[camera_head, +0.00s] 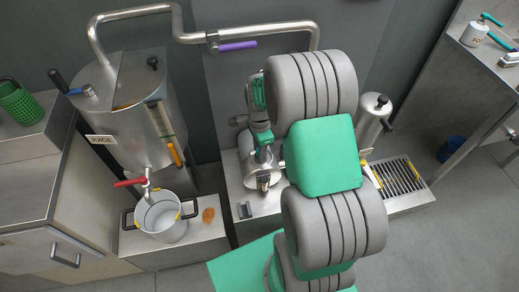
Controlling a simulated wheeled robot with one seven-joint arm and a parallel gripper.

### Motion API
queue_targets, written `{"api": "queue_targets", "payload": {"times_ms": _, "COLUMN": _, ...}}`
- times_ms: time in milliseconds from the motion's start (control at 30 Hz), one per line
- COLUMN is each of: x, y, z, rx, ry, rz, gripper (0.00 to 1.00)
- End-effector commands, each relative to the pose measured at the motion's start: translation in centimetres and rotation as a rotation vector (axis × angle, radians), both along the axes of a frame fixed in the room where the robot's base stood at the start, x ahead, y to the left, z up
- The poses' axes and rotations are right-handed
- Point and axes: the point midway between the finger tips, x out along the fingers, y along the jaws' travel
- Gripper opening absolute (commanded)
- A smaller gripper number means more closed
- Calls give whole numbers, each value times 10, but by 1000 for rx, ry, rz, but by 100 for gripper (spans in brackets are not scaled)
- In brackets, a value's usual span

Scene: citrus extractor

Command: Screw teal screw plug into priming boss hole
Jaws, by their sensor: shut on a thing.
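My gripper (263,156) points down at the steel pump body (247,170) in the middle, behind my large grey and green arm. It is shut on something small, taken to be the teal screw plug. The plug cannot be told apart from the green of my wrist. The priming boss hole is not visible; my gripper and arm cover that part of the pump. I cannot tell whether the plug touches the boss.
A steel juice tank (125,115) with a red-handled tap stands at the left above a pot (161,217). A bent pipe with a purple lever (237,46) runs overhead. A steel canister (373,115) and a drain grate (399,177) are at right. Open floor lies at lower right.

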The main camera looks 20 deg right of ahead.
Motion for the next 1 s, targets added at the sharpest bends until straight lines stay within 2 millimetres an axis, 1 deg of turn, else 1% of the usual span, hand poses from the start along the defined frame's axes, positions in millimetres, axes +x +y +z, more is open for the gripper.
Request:
{"api": "queue_targets", "payload": {"times_ms": 67, "x": 0, "y": 0, "z": 0, "rx": 0, "ry": 1, "rz": -21, "gripper": 0}}
{"api": "queue_targets", "payload": {"times_ms": 200, "x": 0, "y": 0, "z": 0, "rx": 0, "ry": 1, "rz": -145, "gripper": 0}}
{"api": "queue_targets", "payload": {"times_ms": 433, "x": 0, "y": 0, "z": 0, "rx": 0, "ry": 1, "rz": -163, "gripper": 0}}
{"api": "queue_targets", "payload": {"times_ms": 567, "x": 1, "y": 0, "z": 0, "rx": 0, "ry": 0, "rz": -286, "gripper": 0}}
{"api": "queue_targets", "payload": {"times_ms": 800, "x": 1, "y": 0, "z": 0, "rx": 0, "ry": -1, "rz": -308, "gripper": 0}}
{"api": "queue_targets", "payload": {"times_ms": 933, "x": 2, "y": 0, "z": 0, "rx": 1, "ry": -1, "rz": -428, "gripper": 0}}
{"api": "queue_targets", "payload": {"times_ms": 1000, "x": 2, "y": 0, "z": 0, "rx": 1, "ry": -1, "rz": -450, "gripper": 0}}
